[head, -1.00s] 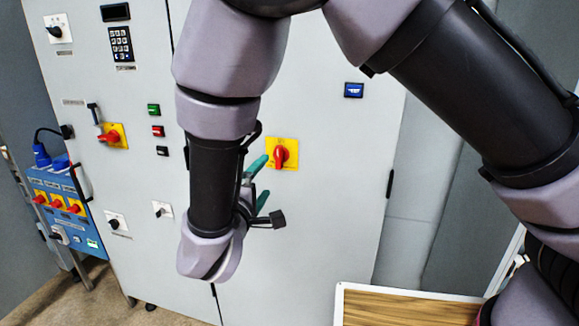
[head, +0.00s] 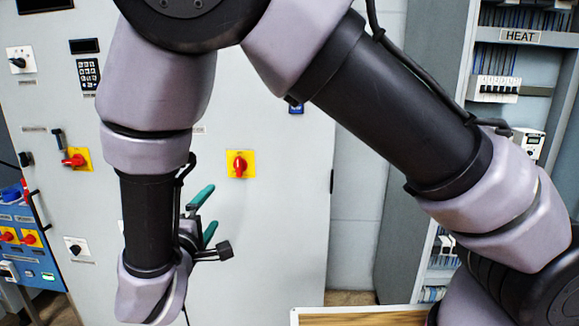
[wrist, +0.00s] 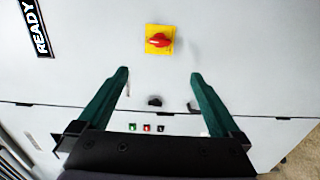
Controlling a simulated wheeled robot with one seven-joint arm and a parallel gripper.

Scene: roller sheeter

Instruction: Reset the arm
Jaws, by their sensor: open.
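My gripper (head: 206,213) has teal fingers and is open and empty in front of the grey cabinet (head: 285,205). In the head view it is partly hidden behind my wrist and lies below and left of a red rotary switch on a yellow plate (head: 239,164). In the wrist view, my gripper's fingertips (wrist: 157,75) are spread wide apart, with the red and yellow switch (wrist: 160,40) beyond them, between and above the tips. Nothing is between the fingers. My arm bends across the head view from the upper middle to the right.
Another red switch (head: 75,159) and a keypad (head: 89,74) are on the cabinet at left. A blue panel (head: 32,242) stands at the far left. An open cabinet marked HEAT (head: 520,37) is at right. A wood-topped table (head: 360,318) is at the bottom.

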